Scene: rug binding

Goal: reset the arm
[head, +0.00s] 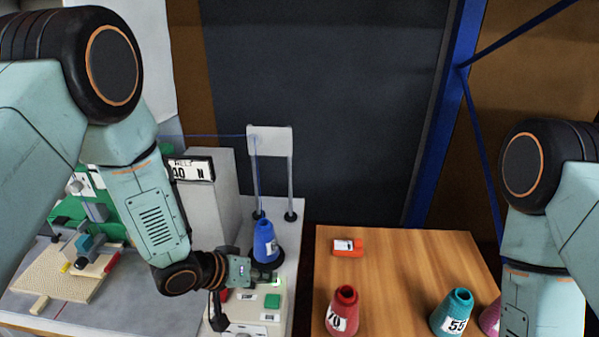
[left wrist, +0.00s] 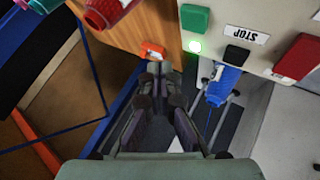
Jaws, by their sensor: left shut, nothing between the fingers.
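My left arm comes in from the left in the head view, and its gripper (head: 268,279) is over the control box (head: 245,325). It is close to the green button (head: 272,301). In the left wrist view the fingers (left wrist: 158,70) are together with nothing between them. The green button (left wrist: 195,18) and a lit green lamp (left wrist: 195,47) show just above them. My right arm stands at the right edge of the head view; its gripper is out of frame.
A blue cone of thread (head: 265,243) stands behind the gripper. The wooden table (head: 400,262) holds a red cone (head: 343,310), a teal cone (head: 453,312), a partly hidden pink cone (head: 490,318) and an orange labelled item (head: 347,248). A sewing machine (head: 100,205) stands left.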

